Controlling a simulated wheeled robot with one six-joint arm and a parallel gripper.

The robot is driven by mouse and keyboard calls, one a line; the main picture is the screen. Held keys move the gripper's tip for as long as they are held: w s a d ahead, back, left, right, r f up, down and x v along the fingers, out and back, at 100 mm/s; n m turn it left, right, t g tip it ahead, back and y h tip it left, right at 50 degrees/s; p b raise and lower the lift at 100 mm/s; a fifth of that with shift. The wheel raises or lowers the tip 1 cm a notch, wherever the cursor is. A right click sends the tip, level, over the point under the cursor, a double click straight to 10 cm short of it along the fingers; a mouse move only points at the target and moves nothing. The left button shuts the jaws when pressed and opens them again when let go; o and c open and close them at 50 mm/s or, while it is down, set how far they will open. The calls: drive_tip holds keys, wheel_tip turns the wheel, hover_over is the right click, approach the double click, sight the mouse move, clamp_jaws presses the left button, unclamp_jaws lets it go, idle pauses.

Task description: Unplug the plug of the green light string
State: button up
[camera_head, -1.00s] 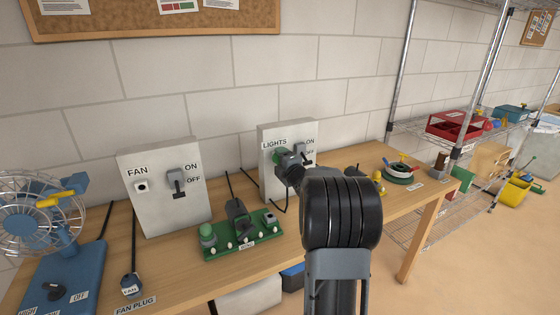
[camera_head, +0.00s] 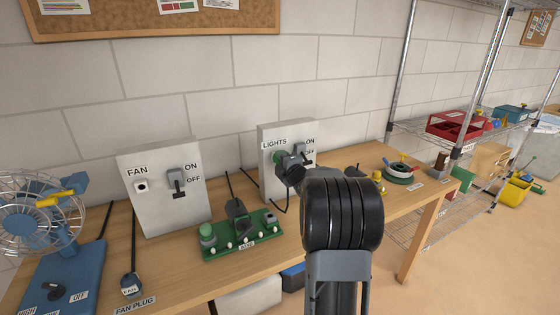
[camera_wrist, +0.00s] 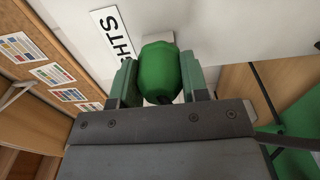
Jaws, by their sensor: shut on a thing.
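The green plug (camera_wrist: 160,72) of the light string sits between the fingers of my gripper (camera_wrist: 159,80) in the wrist view. Both fingers press on its sides. A pale socket piece (camera_wrist: 158,38) shows just behind the plug, on the LIGHTS panel (camera_head: 270,133). In the head view the plug (camera_head: 279,157) is at the panel's front, left of the switch, and partly hidden by my gripper (camera_head: 288,163). Whether its prongs are in the socket is hidden. The panel's lever switch (camera_head: 303,158) is partly covered by my wrist.
A green board (camera_head: 258,238) with bulbs and a dark plug stands on the wooden bench (camera_head: 180,285). The FAN panel (camera_head: 150,205), a blue fan (camera_head: 65,265) and the fan plug (camera_head: 131,285) are left. A wire shelf (camera_head: 425,128) with a red bin (camera_head: 452,127) is right.

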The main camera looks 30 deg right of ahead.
drive_tip(key=shift+s+b, duration=0.35)
drive_tip(key=shift+s, duration=0.25)
drive_tip(key=shift+s+a+b, duration=0.25)
drive_tip(key=shift+s+b, duration=0.1)
drive_tip(key=shift+s, duration=0.8)
drive_tip(key=shift+w+d+r+b, duration=0.15)
drive_tip(key=shift+w+b, duration=0.1)
drive_tip(key=shift+w, duration=0.7)
drive_tip(key=shift+w+d+f+b, duration=0.1)
drive_tip(key=shift+w+b, duration=0.15)
drive_tip(key=shift+w, duration=0.7)
idle(0.4)
drive_tip(key=o, duration=1.2)
drive_tip(key=shift+w, duration=0.1)
drive_tip(key=shift+s+a+b, duration=0.2)
drive_tip(key=shift+s+b, duration=0.1)
drive_tip(key=shift+s, duration=1.2)
drive_tip(key=shift+s+a+b, duration=0.2)
drive_tip(key=shift+s+b, duration=0.05)
drive_tip(key=shift+s, duration=1.25)
drive_tip(key=shift+s+a+b, duration=0.2)
drive_tip(key=shift+s+b, duration=0.1)
drive_tip(key=shift+s, duration=1.2)
